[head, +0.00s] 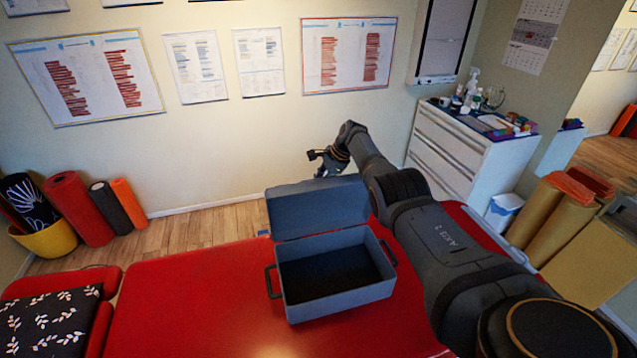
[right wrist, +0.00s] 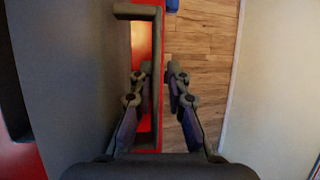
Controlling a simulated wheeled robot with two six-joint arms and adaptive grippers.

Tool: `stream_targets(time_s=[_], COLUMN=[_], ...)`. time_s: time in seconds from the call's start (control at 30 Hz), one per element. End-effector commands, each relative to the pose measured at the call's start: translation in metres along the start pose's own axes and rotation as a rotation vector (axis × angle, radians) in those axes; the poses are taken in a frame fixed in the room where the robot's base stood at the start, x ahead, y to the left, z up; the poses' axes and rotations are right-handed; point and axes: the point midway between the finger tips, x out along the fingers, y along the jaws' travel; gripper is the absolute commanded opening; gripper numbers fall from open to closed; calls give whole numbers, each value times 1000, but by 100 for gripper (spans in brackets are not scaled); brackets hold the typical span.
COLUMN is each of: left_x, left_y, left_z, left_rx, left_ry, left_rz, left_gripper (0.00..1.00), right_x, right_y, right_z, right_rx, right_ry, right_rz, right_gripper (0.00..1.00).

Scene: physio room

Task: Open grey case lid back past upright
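The grey case (head: 337,309) stands on the red treatment table. Its lid (head: 318,207) is raised to about upright at the far edge, inside towards me; the exact angle is hard to tell. My right gripper (head: 318,157) is just behind the lid's top edge. In the right wrist view the lid's grey outer face (right wrist: 75,80) fills the left side, with a dark handle (right wrist: 158,100) standing out from it. The right gripper (right wrist: 161,75) has its fingers apart around the handle's long bar, with a small gap at the right finger. My left gripper is out of view.
The red table (head: 190,310) is clear left of the case, with a patterned cushion (head: 45,320) beyond. A white drawer unit (head: 450,150) stands at the back right. Wooden floor (head: 200,232) lies between table and wall. The case has dark side handles (head: 270,283).

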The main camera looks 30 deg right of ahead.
Motion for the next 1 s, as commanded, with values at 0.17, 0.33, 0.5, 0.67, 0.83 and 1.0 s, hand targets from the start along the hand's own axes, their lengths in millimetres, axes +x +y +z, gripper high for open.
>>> stream_targets(time_s=[0.17, 0.33, 0.5, 0.67, 0.83, 1.0], left_x=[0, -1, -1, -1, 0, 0], left_y=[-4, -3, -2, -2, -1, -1], left_z=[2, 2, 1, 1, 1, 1], left_rx=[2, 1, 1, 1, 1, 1], left_ry=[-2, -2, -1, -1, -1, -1], left_rz=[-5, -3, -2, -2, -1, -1], left_gripper=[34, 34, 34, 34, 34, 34], right_x=[-2, -14, -43, -84, -112, -122], right_y=[-1, -3, -2, 0, 0, 1], right_z=[0, -2, -1, 0, 0, 1], right_rx=[0, 0, -3, -2, -1, -1], right_ry=[-1, 2, 3, 3, 1, 0], right_rz=[-2, -7, -7, -6, -4, -2], right_gripper=[15, 15, 15, 15, 15, 15])
